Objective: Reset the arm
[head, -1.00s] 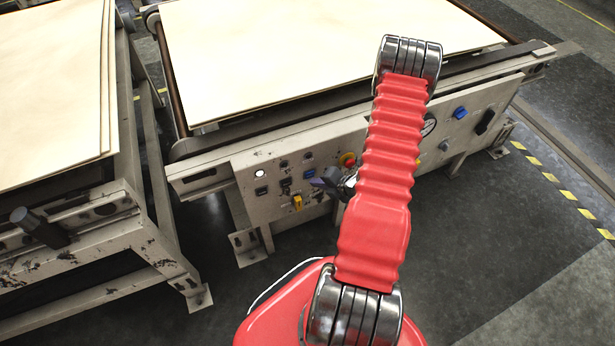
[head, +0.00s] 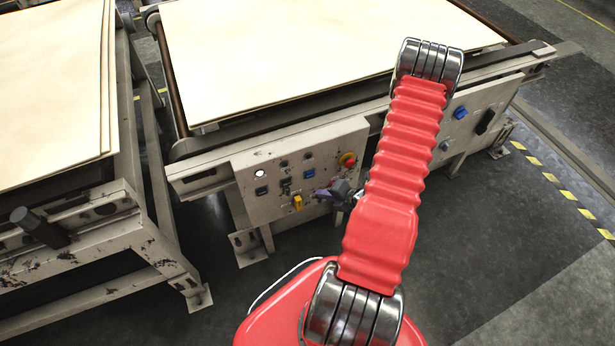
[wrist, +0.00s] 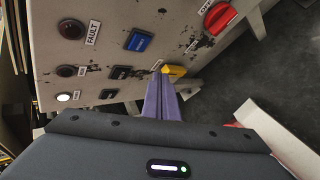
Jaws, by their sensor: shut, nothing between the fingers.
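My gripper (head: 325,193) is in front of the control panel (head: 240,160) on the side of the press table, partly hidden by my red arm. In the wrist view its purple fingers (wrist: 158,78) are together with nothing between them. Their tips overlap the left part of the yellow switch (wrist: 175,71); I cannot tell whether they touch it. In the head view the yellow switch (head: 297,202) is left of the gripper.
A white lamp (head: 260,174) is lit. The panel also has a blue switch (head: 309,173) and a red knob (head: 347,159). A large pale sheet (head: 300,50) lies on the table. Stacked sheets (head: 50,90) lie on a left stand. The floor at right is open.

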